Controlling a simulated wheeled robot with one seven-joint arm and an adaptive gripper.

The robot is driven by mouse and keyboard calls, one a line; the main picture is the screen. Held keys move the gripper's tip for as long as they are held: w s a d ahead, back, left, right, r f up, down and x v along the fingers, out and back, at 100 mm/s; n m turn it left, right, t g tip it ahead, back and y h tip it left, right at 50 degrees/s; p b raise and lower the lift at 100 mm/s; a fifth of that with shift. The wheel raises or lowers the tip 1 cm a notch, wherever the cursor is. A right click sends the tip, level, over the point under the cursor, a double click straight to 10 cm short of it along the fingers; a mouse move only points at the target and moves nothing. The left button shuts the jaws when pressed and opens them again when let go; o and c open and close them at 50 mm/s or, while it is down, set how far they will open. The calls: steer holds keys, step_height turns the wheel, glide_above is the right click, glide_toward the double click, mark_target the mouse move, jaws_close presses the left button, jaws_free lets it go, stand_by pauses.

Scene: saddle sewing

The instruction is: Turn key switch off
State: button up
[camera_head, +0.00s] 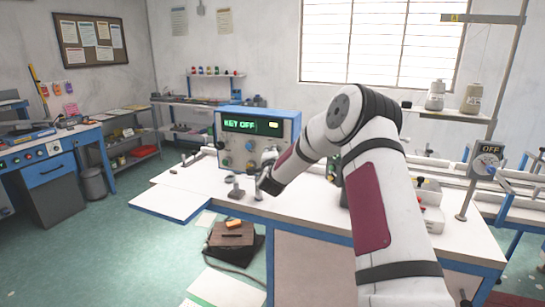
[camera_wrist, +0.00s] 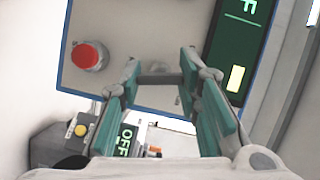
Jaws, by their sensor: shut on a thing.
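The blue-framed control box (camera_head: 258,115) stands on the white sewing table, and its green display (camera_head: 252,125) reads "KEY OFF". My gripper (camera_head: 268,165) is at the lower right of its front panel. In the wrist view, the teal fingers (camera_wrist: 160,68) reach to the grey panel, with their tips on either side of a small grey piece, which looks like the key switch (camera_wrist: 157,73). They are shut on it with a gap between the tips. The key's exact angle is hard to make out. In the head view my gripper and arm hide the key switch.
A red button (camera_wrist: 88,56) sits on the panel to the left of the fingers. A dark box with an "OFF" label (camera_wrist: 125,140) shows below. A dial under an "OFF" sign (camera_head: 487,147) stands at right. The table's left front (camera_head: 185,195) is mostly clear.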

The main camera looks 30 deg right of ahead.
steer(key=n, duration=0.1)
steer(key=n+g+b, duration=0.1)
steer(key=shift+w+a+n, duration=0.15)
steer(key=shift+n, duration=0.25)
steer(key=shift+n+g+b, duration=0.85)
steer(key=shift+n+g, duration=0.05)
steer(key=shift+n, duration=0.1)
steer(key=o, duration=1.2)
steer(key=shift+c, duration=0.2)
steer(key=v, duration=1.2)
